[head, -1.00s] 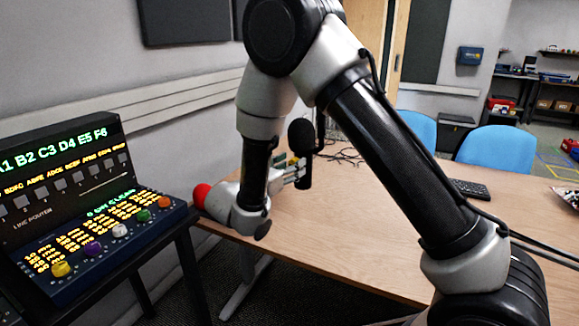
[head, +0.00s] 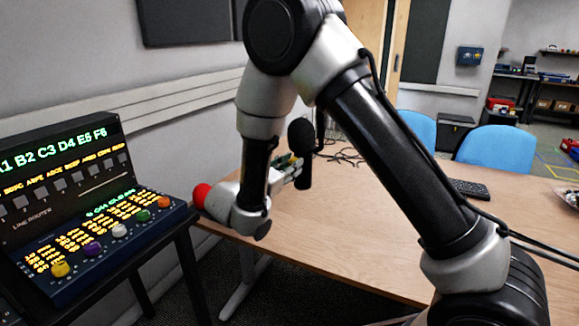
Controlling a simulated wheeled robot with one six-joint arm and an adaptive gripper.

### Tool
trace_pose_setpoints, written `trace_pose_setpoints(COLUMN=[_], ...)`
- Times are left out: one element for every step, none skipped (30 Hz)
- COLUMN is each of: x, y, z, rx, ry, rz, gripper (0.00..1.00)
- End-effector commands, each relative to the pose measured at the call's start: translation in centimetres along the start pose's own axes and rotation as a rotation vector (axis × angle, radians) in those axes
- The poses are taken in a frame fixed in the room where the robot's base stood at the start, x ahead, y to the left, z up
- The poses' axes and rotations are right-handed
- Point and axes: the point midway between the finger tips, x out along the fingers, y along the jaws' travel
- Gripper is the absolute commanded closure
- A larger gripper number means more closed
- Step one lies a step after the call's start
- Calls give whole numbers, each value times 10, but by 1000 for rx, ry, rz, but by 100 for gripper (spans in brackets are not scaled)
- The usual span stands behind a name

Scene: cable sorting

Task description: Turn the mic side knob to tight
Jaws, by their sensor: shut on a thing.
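The microphone (head: 302,135) is black with a rounded foam head and a dark body below it. It stands upright over the wooden table in the middle of the head view. My gripper (head: 297,169) is at the left side of the microphone body, its fingers pointing right. It is shut at the mic's side, where the knob would be. The knob itself is too small and too covered by the fingers to make out. My wrist and forearm hide part of the table behind them.
The wooden table (head: 345,235) is mostly clear in front. Dark cables (head: 345,152) lie behind the microphone. A keyboard (head: 468,188) lies at the right. A line router console (head: 110,245) with coloured knobs stands at the left, and blue chairs (head: 497,150) stand behind.

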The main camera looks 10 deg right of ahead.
Motion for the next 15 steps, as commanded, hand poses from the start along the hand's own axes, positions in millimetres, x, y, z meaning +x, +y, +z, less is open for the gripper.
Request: trace_pose_setpoints(x=[0,0,0,0,0,0,0,0,0,0,0,0,0,0,0], y=[0,0,0,0,-1,-1,-1,-1,-1,-1,-1,-1,-2,-2,-2], z=[0,0,0,0,0,0,0,0,0,0,0,0,0,0,0], rx=[34,60,95,122,151,188,217,246,284,312,341,379,408,436,474], ry=[0,0,0,0,0,0,0,0,0,0,0,0,0,0,0], rz=[0,0,0,0,0,0,0,0,0,0,0,0,0,0,0], gripper=[95,95,95,95,95,95,95,95,95,95,95,95,95,95,95])
